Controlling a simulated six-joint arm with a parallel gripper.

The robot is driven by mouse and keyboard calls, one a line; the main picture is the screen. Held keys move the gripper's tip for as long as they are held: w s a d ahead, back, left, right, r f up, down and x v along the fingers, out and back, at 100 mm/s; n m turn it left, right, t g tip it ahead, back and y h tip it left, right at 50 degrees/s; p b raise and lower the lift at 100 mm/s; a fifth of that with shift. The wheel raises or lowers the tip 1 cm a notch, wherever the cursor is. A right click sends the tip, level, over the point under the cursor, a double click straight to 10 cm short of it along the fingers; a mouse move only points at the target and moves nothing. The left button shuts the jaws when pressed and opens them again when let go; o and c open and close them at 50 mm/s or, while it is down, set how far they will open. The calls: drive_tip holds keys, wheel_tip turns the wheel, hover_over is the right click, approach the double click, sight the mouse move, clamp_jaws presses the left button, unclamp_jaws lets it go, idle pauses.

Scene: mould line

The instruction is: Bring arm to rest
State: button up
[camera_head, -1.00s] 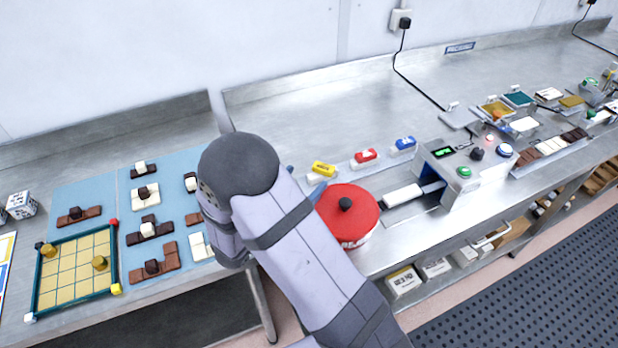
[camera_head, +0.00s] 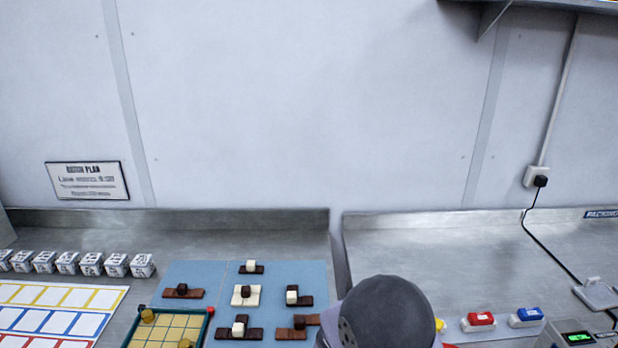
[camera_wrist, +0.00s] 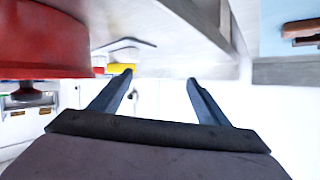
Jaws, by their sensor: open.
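My gripper shows in the wrist view (camera_wrist: 160,82) with its two dark fingers spread apart and nothing between them. The fingers stand out against a pale wall and cabinet front. A red round lid or pot (camera_wrist: 45,40) with a dark knob is at the left of the wrist view, beside the left finger and apart from it. In the head view only a dark rounded joint of my arm shows at the bottom; the gripper is hidden there.
Blue mats (camera_head: 290,275) hold several brown and white block pieces. A yellow grid board (camera_head: 170,330) sits at the front left. White printed cubes (camera_head: 92,263) line the back left. Red (camera_head: 480,320) and blue (camera_head: 527,316) items are at the right, near a control box (camera_head: 570,338).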

drive_tip(key=s+a+n+g+y, duration=0.1)
drive_tip(key=s+a+n+y, duration=0.1)
drive_tip(key=a+y, duration=0.1)
drive_tip(key=s+a+f+n+g+y, duration=0.1)
drive_tip(key=s+a+n+y, duration=0.1)
drive_tip(key=a+y, duration=0.1)
drive_tip(key=s+a+f+n+g+y, duration=0.1)
drive_tip(key=s+a+n+y, duration=0.1)
drive_tip(key=a+y, duration=0.1)
drive_tip(key=shift+a, duration=0.1)
drive_tip(key=s+d+n+g, duration=0.1)
drive_tip(key=s+d+g, duration=0.1)
drive_tip(key=s, duration=0.4)
drive_tip(key=s+d+n+g, duration=0.1)
drive_tip(key=s+g, duration=0.2)
drive_tip(key=s, duration=0.3)
drive_tip(key=s+d+n+g, duration=0.1)
drive_tip(key=s+d+g, duration=0.1)
drive_tip(key=s, duration=0.5)
drive_tip(key=shift+s+d+r+n, duration=0.1)
drive_tip(key=shift+d+r+n, duration=0.2)
drive_tip(key=shift+r, duration=0.05)
